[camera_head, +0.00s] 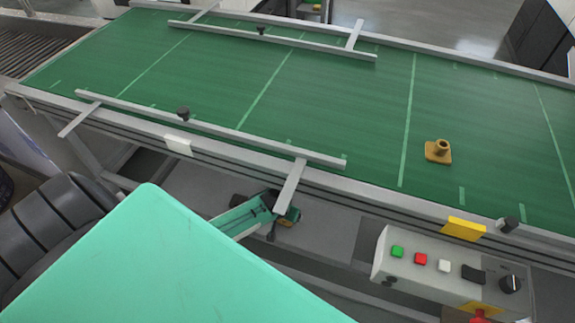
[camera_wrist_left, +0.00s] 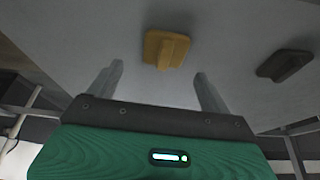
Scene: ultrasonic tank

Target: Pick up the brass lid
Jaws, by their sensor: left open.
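The brass lid (camera_wrist_left: 168,48), a yellowish plate with a raised bar handle, lies on a grey surface in the left wrist view. My left gripper (camera_wrist_left: 158,70) is open, with its fingers apart on either side below the lid in the picture; nothing is between them. In the head view my left gripper (camera_head: 282,211) is low beside the conveyor, partly hidden by the frame's bracket. A brass fitting (camera_head: 438,152) with a square base and a round neck stands on the green belt (camera_head: 340,110). My right gripper is not in view.
A dark grey piece of similar shape (camera_wrist_left: 287,65) lies right of the lid in the left wrist view. Metal guide rails (camera_head: 210,129) run along the belt. A control box (camera_head: 450,275) with coloured buttons is at the conveyor's near side. The belt around the fitting is clear.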

